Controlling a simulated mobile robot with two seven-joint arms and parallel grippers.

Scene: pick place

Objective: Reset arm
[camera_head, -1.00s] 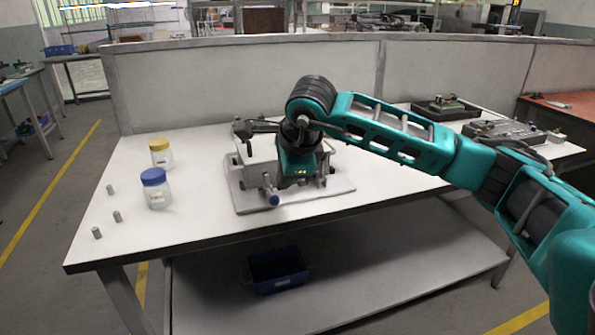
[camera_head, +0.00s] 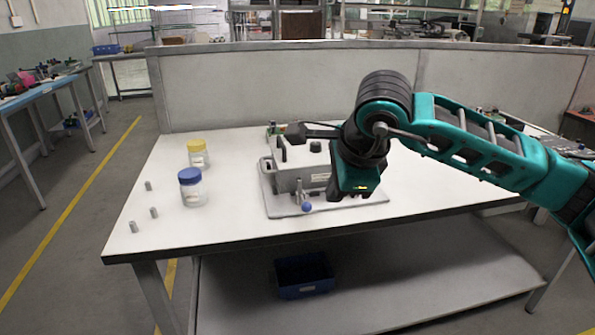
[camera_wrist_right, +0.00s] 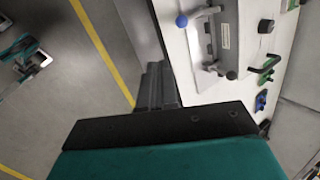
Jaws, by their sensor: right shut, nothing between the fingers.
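My right arm comes in from the right in the head view. Its teal right gripper (camera_head: 337,196) hangs in front of the right part of a grey fixture box (camera_head: 295,168) and hides some of it. In the right wrist view the dark fingers of the right gripper (camera_wrist_right: 158,84) are together with nothing between them, over the table's front edge. The fixture, with its blue-knobbed lever (camera_wrist_right: 182,21), shows beside them there. My left gripper is in neither view.
On the white table (camera_head: 235,225) stand a yellow-lidded jar (camera_head: 198,158) and a blue-lidded jar (camera_head: 193,192), with small grey cylinders (camera_head: 154,212) to their left. A blue bin (camera_head: 303,276) sits on the lower shelf. A grey partition (camera_head: 260,85) runs behind.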

